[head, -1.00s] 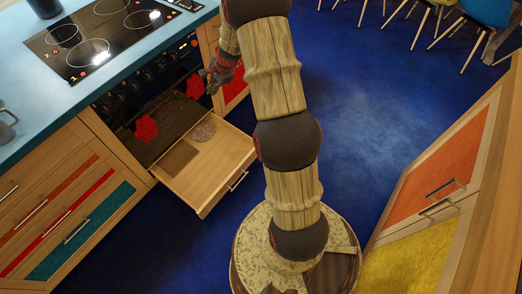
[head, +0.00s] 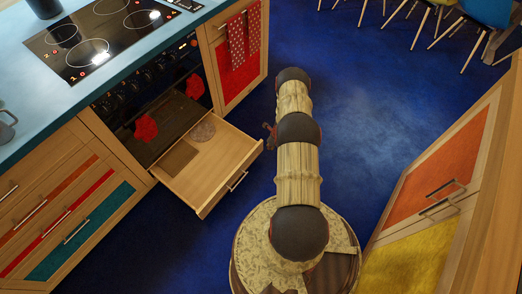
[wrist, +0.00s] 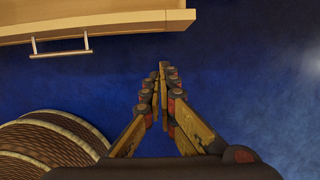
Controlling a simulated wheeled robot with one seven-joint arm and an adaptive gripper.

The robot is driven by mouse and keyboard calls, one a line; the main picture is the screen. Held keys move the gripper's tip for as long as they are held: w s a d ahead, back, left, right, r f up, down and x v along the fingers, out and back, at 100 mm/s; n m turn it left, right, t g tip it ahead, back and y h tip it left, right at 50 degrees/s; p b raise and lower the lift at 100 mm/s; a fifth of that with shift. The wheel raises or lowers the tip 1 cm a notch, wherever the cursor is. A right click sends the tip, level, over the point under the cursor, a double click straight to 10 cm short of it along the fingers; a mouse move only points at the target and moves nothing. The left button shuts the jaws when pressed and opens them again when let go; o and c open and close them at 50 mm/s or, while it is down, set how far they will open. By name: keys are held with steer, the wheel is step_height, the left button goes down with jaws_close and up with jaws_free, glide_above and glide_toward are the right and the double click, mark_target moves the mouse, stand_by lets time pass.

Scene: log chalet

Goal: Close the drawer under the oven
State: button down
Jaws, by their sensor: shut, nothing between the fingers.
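The drawer (head: 228,160) under the oven (head: 160,98) is pulled out, a light wooden box with a metal bar handle (head: 237,181) on its front.
Closed drawers (head: 62,215) stand left of the oven. A red-panelled cabinet with a dotted towel (head: 236,42) is to its right. Orange and yellow cabinets (head: 440,185) stand at the right. Chairs (head: 440,15) are at the back. Blue floor between is clear.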

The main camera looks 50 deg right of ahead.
steer(key=w+f+b, duration=0.6)
steer(key=f, duration=0.3)
steer(key=shift+w+a+f+b, duration=0.15)
steer(key=shift+a+f+b, duration=0.1)
steer(key=shift+a+b, duration=0.05)
